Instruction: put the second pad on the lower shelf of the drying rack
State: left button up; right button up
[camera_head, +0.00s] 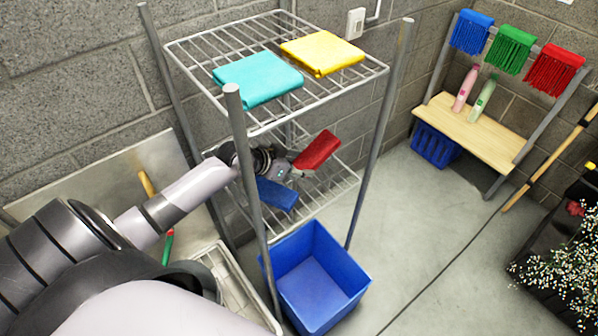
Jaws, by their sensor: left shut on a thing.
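The drying rack (372,140) is a metal frame with a wire upper shelf and a wire lower shelf. My left gripper (290,170) reaches in from the left between the two shelves, at the lower shelf (325,195). It is shut on a red pad (318,150), which is tilted beyond the fingers. Whether the red pad touches the wires cannot be told. A blue pad (277,195) is just below and beside the gripper, at the lower shelf, partly covered by the gripper. My right gripper is out of view.
A folded teal cloth (258,79) and a folded yellow cloth (322,53) lie on the upper shelf. Rack posts stand close to my arm. A blue bin (315,280) is under the rack. A wooden bench (480,130) stands at right; the floor between is mostly clear.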

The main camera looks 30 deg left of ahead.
pick_arm(q)
jog(key=shift+w+f, duration=0.1)
jog(key=shift+f, duration=2.3)
jog(key=o, duration=1.1)
jog(key=shift+o, duration=0.2)
jog(key=shift+f, duration=0.1)
jog(key=v, duration=1.1)
jog(key=shift+s+a+r, duration=0.15)
jog(key=shift+s+r, duration=0.25)
jog(key=shift+r, duration=0.05)
